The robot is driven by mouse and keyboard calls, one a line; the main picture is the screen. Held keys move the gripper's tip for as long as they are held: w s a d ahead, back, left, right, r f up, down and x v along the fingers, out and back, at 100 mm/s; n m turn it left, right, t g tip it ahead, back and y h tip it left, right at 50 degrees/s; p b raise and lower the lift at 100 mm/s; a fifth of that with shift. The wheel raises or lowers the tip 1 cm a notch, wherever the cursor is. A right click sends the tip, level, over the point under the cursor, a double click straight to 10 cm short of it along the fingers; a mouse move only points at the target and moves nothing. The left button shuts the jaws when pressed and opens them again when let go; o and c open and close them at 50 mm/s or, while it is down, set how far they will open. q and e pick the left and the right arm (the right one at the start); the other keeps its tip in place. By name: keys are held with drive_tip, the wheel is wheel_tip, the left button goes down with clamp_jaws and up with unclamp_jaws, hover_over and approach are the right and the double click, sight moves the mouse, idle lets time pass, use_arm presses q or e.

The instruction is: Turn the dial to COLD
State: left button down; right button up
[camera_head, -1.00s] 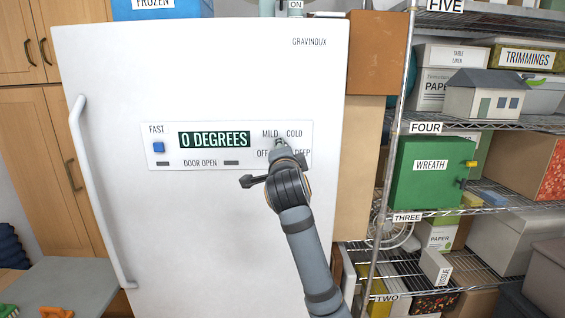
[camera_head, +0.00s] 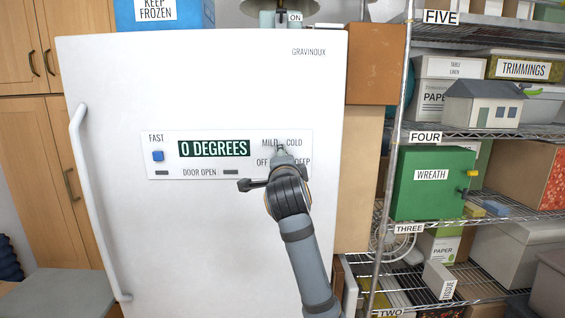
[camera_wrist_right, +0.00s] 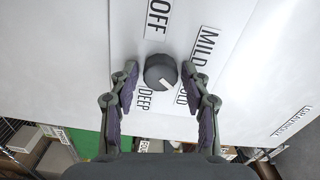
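The dial (camera_wrist_right: 160,71) is a dark round knob on the white freezer's control panel (camera_head: 200,138). In the right wrist view it sits between the fingertips of my right gripper (camera_wrist_right: 160,76), with a small gap on each side. A pale mark shows on the knob's lower right, roughly toward the partly hidden COLD label (camera_wrist_right: 182,98); its exact setting is hard to tell. In the head view my right gripper (camera_head: 281,152) covers most of the dial. The COLD label (camera_head: 294,142) is at upper right there. The display (camera_head: 214,148) reads 0 DEGREES. My left gripper is not in view.
The freezer (camera_head: 200,85) has a long handle (camera_head: 95,200) at its left and a blue FAST button (camera_head: 158,156) on the panel. Wire shelves (camera_head: 490,133) with boxes stand to the right. Wooden cabinets (camera_head: 32,130) stand to the left.

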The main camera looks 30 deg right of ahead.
drive_tip(key=shift+o, duration=0.2)
drive_tip(key=v, duration=0.7)
drive_tip(key=shift+s+a, duration=0.15)
drive_tip(key=shift+s, duration=0.05)
